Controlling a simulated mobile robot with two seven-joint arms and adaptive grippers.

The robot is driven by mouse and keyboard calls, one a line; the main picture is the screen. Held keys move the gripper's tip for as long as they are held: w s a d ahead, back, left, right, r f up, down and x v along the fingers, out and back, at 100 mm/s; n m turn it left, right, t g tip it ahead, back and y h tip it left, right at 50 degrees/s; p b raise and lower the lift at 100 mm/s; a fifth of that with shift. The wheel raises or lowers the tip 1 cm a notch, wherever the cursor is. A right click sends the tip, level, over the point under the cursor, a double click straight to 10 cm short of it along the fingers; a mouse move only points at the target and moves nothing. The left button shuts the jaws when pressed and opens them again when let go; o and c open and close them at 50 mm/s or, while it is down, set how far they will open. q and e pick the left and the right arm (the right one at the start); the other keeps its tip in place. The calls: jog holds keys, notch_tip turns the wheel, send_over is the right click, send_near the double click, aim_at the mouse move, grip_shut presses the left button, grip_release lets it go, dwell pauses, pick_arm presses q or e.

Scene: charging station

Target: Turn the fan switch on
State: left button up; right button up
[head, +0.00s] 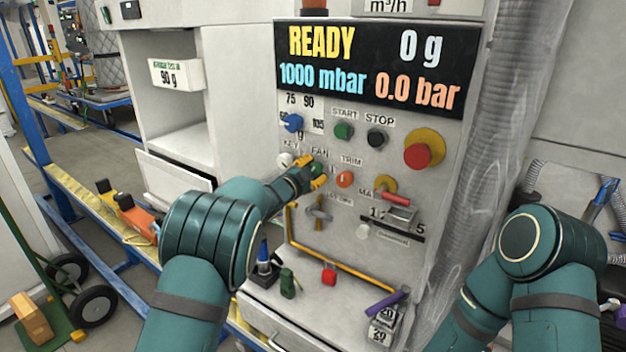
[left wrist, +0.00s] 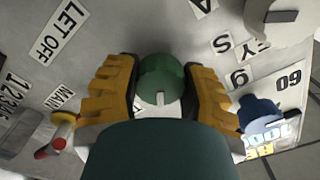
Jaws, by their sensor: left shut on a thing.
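The fan switch is a round green knob (head: 318,167) on the grey control panel (head: 290,225), just below the FAN label (head: 320,153). My left gripper (head: 310,176), with yellow fingers, reaches it from the left and partly covers it in the head view. In the left wrist view the green knob (left wrist: 160,78) sits between the two yellow fingers of the gripper (left wrist: 160,90), which are closed on its sides. A pale mark shows on the knob's face. My right arm is at the lower right of the head view; its gripper is out of the picture.
A blue selector knob (head: 292,122), an orange TRIM button (head: 345,179) and a white knob (head: 284,159) sit close around. A red emergency button (head: 417,155) and a red-handled lever (head: 397,199) are to the right. A yellow rail (head: 340,264) runs below.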

pick_arm(q)
jog(key=m+b, duration=0.1)
jog(key=m, duration=0.4)
jog(key=shift+r+m, duration=0.1)
jog(key=shift+m, duration=0.2)
jog(key=m, duration=0.5)
jog(key=shift+m, duration=0.4)
jog(key=o, duration=1.2)
jog(key=v, duration=1.2)
